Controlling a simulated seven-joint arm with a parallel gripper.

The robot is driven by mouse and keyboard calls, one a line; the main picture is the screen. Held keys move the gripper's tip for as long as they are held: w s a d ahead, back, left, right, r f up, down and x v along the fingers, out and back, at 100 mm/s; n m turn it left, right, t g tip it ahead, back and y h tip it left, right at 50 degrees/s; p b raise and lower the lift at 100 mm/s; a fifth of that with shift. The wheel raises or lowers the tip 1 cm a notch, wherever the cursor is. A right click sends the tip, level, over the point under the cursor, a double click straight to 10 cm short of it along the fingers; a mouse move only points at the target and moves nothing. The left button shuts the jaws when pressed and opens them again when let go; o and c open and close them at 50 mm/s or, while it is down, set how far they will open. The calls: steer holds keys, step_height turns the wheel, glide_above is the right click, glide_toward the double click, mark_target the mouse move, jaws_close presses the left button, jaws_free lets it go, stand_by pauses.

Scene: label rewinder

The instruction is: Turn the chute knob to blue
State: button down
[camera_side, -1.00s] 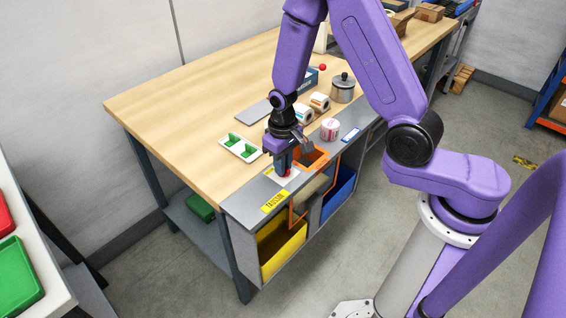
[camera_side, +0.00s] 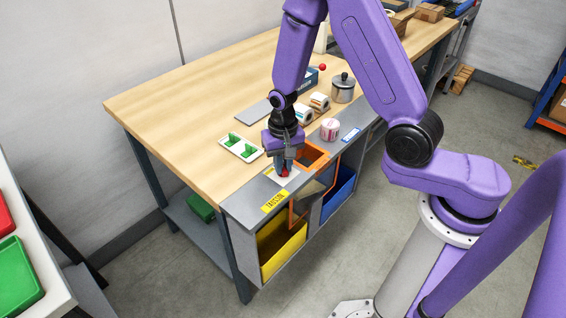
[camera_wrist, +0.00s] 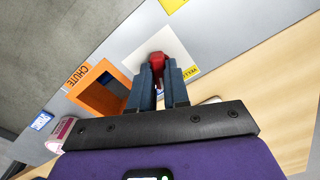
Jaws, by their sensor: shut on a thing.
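The red chute knob (camera_wrist: 167,60) stands on a white plate (camera_wrist: 137,59) on the grey strip along the bench front. It also shows under my gripper in the side view (camera_side: 285,173). My gripper (camera_wrist: 161,76) points down at the knob, with its two dark fingers closed on either side of it. The fingers hide part of the knob, and its pointer direction is unclear. The orange chute opening (camera_wrist: 101,97) lies beside the plate. Below it, a grey flap (camera_side: 309,194) sits tilted inside the orange frame, between the yellow bin (camera_side: 281,252) and blue bin (camera_side: 345,183).
A yellow label (camera_side: 274,201) lies left of the knob and a blue label (camera_side: 351,135) lies to the right. A pink-white roll (camera_side: 330,129), a white tray with green pieces (camera_side: 240,147) and a metal pot (camera_side: 343,88) stand nearby. The bench's left part is clear.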

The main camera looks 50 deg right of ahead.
steer(key=shift+m, duration=0.7)
steer(key=c, duration=1.1)
jaws_free()
steer(key=shift+r, duration=0.1)
step_height(320, 180, up, 17)
steer(key=shift+r, duration=0.15)
